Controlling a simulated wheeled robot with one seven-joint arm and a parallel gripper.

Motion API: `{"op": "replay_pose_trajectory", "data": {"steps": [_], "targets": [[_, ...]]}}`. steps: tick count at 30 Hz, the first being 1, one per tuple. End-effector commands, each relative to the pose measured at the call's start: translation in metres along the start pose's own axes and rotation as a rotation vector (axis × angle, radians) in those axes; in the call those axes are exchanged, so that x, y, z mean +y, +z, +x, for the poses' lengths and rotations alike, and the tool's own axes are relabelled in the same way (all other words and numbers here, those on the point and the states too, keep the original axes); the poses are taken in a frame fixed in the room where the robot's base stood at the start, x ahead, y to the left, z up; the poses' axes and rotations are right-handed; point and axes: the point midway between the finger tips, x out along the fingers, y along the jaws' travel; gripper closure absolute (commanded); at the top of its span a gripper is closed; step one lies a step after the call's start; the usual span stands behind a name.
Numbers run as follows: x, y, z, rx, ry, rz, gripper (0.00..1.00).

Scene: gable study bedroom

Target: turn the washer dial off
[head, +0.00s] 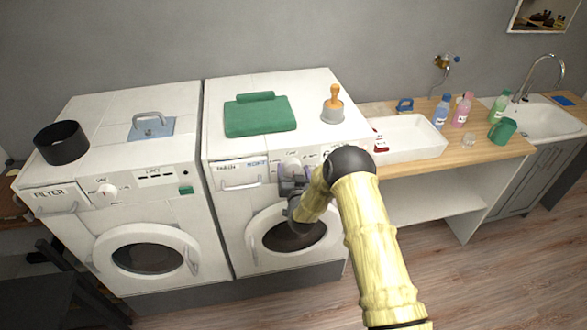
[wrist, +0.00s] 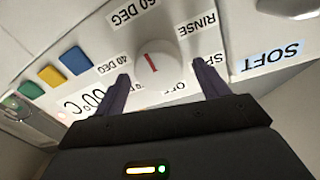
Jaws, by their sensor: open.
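The washer (head: 222,200) is the right-hand white machine, with a round door. Its white dial (wrist: 157,70) has a red line and is ringed by labels reading 60 DEG, RINSE, 40 DEG, a partly hidden SP… and OFF. The wrist view is upside down. The red line lies on the side of the dial near 60 DEG; OFF is on the opposite side. My gripper (wrist: 165,84) is open, one dark finger on each side of the dial; I cannot tell if they touch it. In the head view my gripper (head: 291,176) partly covers the dial.
A dryer (head: 75,225) with a FILTER drawer stands left of the washer. The SOFT drawer label (wrist: 270,62) is close to my gripper. Coloured buttons (wrist: 50,75) sit beside the dial.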

Motion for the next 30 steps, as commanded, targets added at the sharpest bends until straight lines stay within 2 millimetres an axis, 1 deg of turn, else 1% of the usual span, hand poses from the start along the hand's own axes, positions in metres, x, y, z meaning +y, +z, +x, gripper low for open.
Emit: {"op": "replay_pose_trajectory", "data": {"steps": [3,10,14,15,17,25,30], "targets": [[-0.0001,0.0,0.0035,0.0,0.0,0.0,0.26],[0.0,0.0005,0.0035,-0.001,0.0,0.0,0.26],[0.0,0.0004,0.0035,-0.001,0.0,0.0,0.52],[0.0,0.0003,0.0034,-0.001,0.0,0.0,0.59],[0.0,0.0003,0.0034,-0.001,0.0,0.0,0.71],[-0.0001,0.0011,0.0034,0.001,0.0,-0.013,0.71],[0.0002,0.0032,0.0033,0.004,-0.001,-0.058,0.71]]}}
